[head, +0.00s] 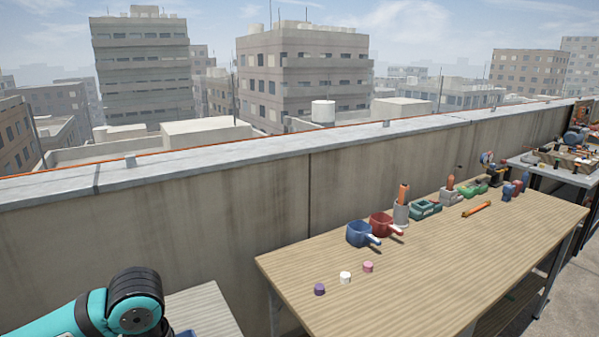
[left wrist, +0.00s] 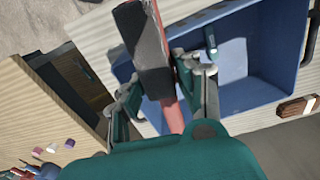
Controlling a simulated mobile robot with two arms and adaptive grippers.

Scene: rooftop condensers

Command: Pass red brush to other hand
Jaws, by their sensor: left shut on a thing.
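In the left wrist view, my left gripper (left wrist: 160,78) is shut on the red brush (left wrist: 172,112). The brush has a reddish handle and a long dark grey block that reaches past the fingers to the top of the picture. The held brush is over or in front of a blue bin (left wrist: 292,45); its height above the bin is unclear. In the head view only part of my left arm shows at the lower left; its gripper and the brush are out of frame. My right gripper is in neither view.
A wooden table (head: 360,300) holds a blue pot (head: 358,234), a red pot (head: 380,224), purple (head: 320,289), white (head: 345,278) and pink (head: 368,267) caps, and an orange stick (head: 477,209). Its front is mostly clear. A concrete wall (head: 230,240) runs behind.

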